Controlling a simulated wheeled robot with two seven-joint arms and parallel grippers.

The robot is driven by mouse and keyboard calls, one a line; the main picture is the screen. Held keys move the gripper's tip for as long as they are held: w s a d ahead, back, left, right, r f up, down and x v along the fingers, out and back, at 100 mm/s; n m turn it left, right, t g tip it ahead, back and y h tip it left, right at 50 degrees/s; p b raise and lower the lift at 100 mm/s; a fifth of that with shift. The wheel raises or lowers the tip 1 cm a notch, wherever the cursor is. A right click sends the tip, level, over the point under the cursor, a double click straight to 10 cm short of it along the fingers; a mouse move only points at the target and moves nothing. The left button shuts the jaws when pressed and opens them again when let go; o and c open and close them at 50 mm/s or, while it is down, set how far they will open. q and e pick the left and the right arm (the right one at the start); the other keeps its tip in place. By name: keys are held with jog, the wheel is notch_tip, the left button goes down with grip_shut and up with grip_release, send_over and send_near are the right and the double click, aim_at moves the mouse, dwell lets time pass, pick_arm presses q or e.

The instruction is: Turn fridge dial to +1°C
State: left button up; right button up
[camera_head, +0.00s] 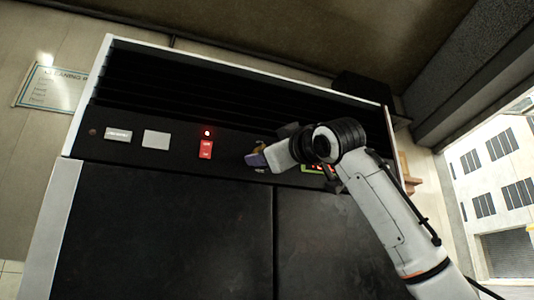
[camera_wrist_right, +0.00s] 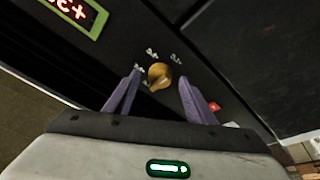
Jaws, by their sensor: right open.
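The fridge dial is a round brass-coloured knob (camera_wrist_right: 160,75) on the black panel, with small white marks around it. In the right wrist view my right gripper (camera_wrist_right: 160,77) is open, with one purple finger on each side of the knob. I cannot tell whether the fingers touch it. In the head view my right gripper (camera_head: 257,160) is at the panel and mostly hides the dial. A green-framed display (camera_wrist_right: 76,11) with red digits shows upside down in the wrist view and seems to read +3. My left gripper is not in view.
The fridge's dark doors (camera_head: 170,220) lie below the panel, and black slats (camera_head: 200,90) above it. A red switch (camera_head: 206,149) with a lit red lamp (camera_head: 207,133) and pale labels (camera_head: 156,139) sit left of my gripper. My right arm partly covers the display.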

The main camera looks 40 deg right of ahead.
jog(key=b+v, duration=0.4)
jog(key=v, duration=0.6)
dwell(0.3)
